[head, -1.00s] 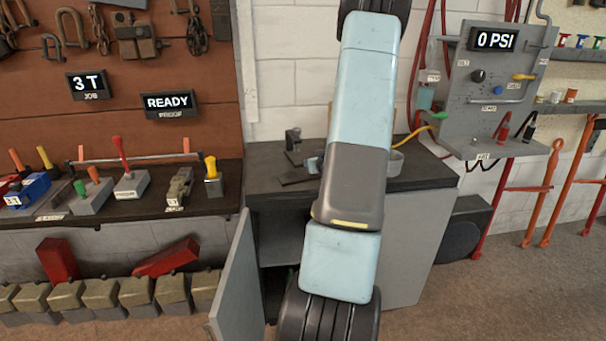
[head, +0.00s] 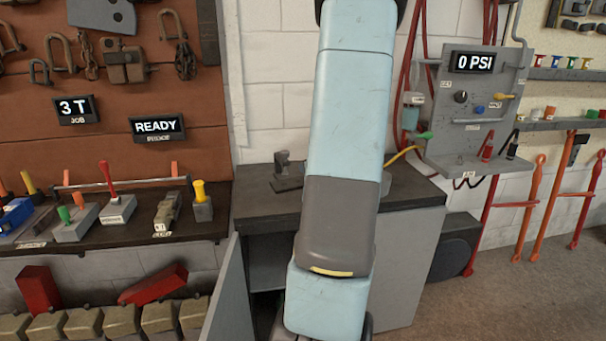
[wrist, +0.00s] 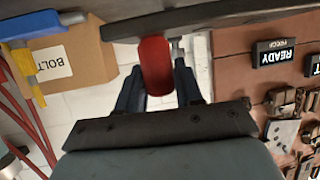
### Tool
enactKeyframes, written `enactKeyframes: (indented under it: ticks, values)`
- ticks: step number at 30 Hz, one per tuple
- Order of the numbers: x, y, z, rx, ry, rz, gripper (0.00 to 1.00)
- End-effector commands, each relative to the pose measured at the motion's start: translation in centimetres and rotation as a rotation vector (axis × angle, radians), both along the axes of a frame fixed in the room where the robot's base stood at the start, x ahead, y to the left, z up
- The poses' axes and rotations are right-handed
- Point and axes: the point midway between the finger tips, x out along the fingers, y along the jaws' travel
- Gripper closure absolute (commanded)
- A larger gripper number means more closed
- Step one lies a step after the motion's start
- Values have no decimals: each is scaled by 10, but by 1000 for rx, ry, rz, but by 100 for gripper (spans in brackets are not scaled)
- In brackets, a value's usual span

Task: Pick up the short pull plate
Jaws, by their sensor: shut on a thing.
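In the wrist view my gripper (wrist: 158,84) has its two dark fingers closed on a red piece (wrist: 156,64). The red piece meets a long dark bar (wrist: 215,17) that crosses the top of the view. Together they look like the short pull plate, held off the bench, though how the two join is not clear. In the head view my arm hides the gripper and what it holds.
A dark-topped cabinet (head: 412,195) with an open door (head: 222,300) stands below my arm, with a small stand (head: 284,168) on it. A left bench (head: 130,232) carries several levers. A control panel (head: 480,110) is at right. A BOLT box (wrist: 75,62) shows in the wrist view.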

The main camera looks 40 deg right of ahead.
Motion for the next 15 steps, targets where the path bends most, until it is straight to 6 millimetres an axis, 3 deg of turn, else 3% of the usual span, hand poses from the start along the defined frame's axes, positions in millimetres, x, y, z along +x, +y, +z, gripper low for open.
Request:
enactKeyframes:
  ticks: [6,15]
  values:
    - [-35,11,18,-4,-4,-2,100]
    - [-64,21,31,-2,-2,-3,100]
